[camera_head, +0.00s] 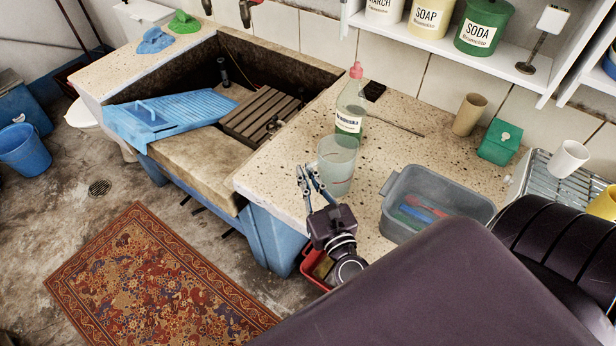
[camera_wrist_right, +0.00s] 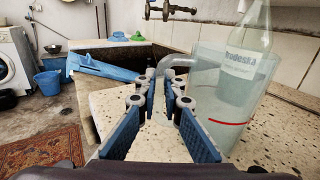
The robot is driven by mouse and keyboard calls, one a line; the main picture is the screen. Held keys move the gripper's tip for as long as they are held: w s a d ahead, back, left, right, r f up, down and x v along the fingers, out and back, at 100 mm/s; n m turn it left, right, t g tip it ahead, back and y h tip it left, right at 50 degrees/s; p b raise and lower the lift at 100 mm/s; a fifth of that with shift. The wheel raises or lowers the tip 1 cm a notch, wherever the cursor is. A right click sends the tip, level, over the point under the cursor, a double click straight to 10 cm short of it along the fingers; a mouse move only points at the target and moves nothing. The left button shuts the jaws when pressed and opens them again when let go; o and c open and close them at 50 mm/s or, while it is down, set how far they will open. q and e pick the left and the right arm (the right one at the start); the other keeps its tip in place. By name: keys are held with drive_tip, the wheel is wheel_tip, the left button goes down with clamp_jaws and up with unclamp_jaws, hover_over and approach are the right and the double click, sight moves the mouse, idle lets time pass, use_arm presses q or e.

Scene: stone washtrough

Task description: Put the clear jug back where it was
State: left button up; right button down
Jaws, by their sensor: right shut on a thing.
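The clear jug (camera_head: 337,165) is at the front edge of the speckled counter (camera_head: 440,160), in front of a clear bottle with a red cap (camera_head: 350,112). In the right wrist view the jug (camera_wrist_right: 225,115) looks upright, with a red line low on its side. My right gripper (camera_head: 311,180) is left of the jug, and its blue-padded fingers (camera_wrist_right: 165,110) are shut on the jug's handle (camera_wrist_right: 172,66). Whether the jug's base touches the counter I cannot tell. My left gripper is in neither view.
A grey basin (camera_head: 390,215) with blue and red items stands right of the jug. A beige cup (camera_head: 469,114) and a green box (camera_head: 500,142) stand at the back. A thin stick (camera_head: 395,123) lies near the bottle. A stone trough with a blue washboard (camera_head: 170,115) is left.

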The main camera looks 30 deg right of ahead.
drive_tip(key=shift+f, duration=0.15)
drive_tip(key=c, duration=2.1)
unclamp_jaws()
drive_tip(key=shift+r, duration=0.2)
drive_tip(key=shift+s+a+f, duration=0.1)
drive_tip(key=shift+s+f, duration=0.05)
drive_tip(key=shift+s, duration=0.15)
drive_tip(key=s+b, duration=0.1)
drive_tip(key=s, duration=0.2)
drive_tip(key=s+a+b, duration=0.1)
drive_tip(key=s, duration=0.2)
drive_tip(key=s+a+b, duration=0.1)
drive_tip(key=s, duration=0.3)
drive_tip(key=shift+b, duration=0.35)
drive_tip(key=shift+s, duration=0.65)
